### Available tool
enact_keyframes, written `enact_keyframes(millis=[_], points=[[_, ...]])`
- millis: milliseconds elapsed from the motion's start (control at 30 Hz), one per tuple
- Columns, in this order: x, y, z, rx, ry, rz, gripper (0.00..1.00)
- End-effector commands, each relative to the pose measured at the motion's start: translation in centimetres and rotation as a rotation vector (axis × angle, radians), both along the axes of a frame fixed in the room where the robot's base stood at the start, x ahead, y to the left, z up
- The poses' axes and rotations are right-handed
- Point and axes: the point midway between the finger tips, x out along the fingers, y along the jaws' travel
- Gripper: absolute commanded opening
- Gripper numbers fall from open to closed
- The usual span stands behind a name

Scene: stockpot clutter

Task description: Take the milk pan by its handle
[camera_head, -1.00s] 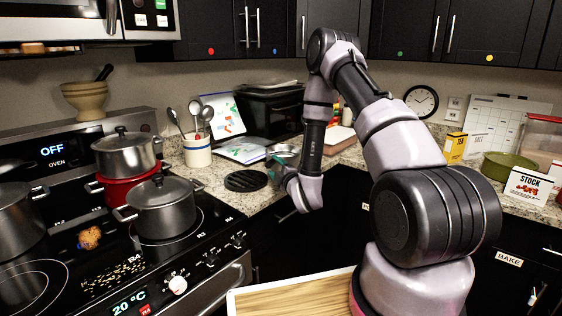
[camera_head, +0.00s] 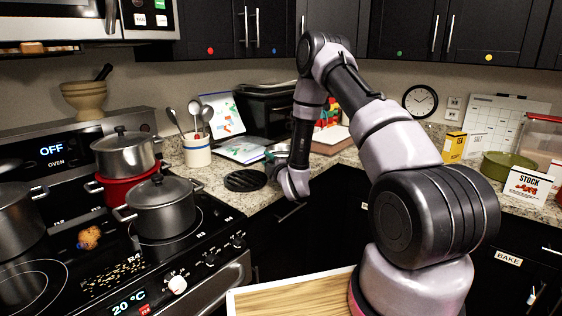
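A black round trivet (camera_head: 245,180) lies left of my gripper. A utensil crock (camera_head: 197,150) stands behind it. The stove at left holds a grey lidded pot (camera_head: 163,208) and a red pot (camera_head: 130,188). A wooden board (camera_head: 295,298) is in front.

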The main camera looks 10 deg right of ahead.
Motion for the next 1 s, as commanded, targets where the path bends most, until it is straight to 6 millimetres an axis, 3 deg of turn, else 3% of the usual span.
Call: enact_keyframes(millis=[33,67,100,567,1000], points=[[0.0,0.0,0.0,0.000,0.000,0.000,0.12],[0.0,0.0,0.0,0.000,0.000,0.000,0.01],[0.0,0.0,0.0,0.000,0.000,0.000,0.00],[0.0,0.0,0.4,-0.001,-0.004,0.001,0.00],[0.0,0.0,3.9,-0.002,-0.006,0.002,0.00]])
